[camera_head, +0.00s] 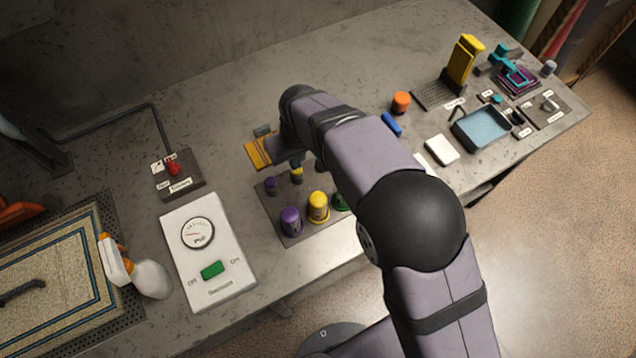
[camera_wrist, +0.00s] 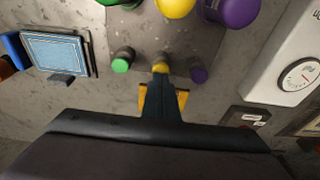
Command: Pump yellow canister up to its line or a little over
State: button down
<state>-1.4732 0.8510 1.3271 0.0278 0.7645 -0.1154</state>
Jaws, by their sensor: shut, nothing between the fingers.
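The yellow canister (camera_head: 319,207) stands upright on a dark base plate, between a purple canister (camera_head: 291,221) and a green one (camera_head: 339,202) partly hidden by my arm. Its rounded body also shows at the top of the wrist view (camera_wrist: 175,6). A small yellow-topped pump (camera_wrist: 160,67) stands behind it, between a small green post and a small purple post. My gripper (camera_wrist: 162,76) is shut and points down at this small pump, with its tips at or just above it; I cannot tell whether they touch. The canister's line cannot be made out.
A yellow-orange block (camera_head: 258,153) lies behind the gripper. A small purple post (camera_head: 271,186) and a green post (camera_wrist: 122,60) flank the pump closely. A white gauge panel (camera_head: 205,250) and a red-lever box (camera_head: 180,172) are left. A blue tray (camera_head: 483,128) is far right.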

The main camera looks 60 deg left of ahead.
jog(key=shift+f+b, duration=0.55)
jog(key=shift+f, duration=0.45)
jog(key=shift+d+f, duration=0.1)
jog(key=shift+f, duration=0.25)
jog(key=shift+r, duration=0.25)
jog(key=shift+r+p, duration=2.35)
jog(key=shift+r, duration=1.1)
jog(key=shift+f, duration=0.1)
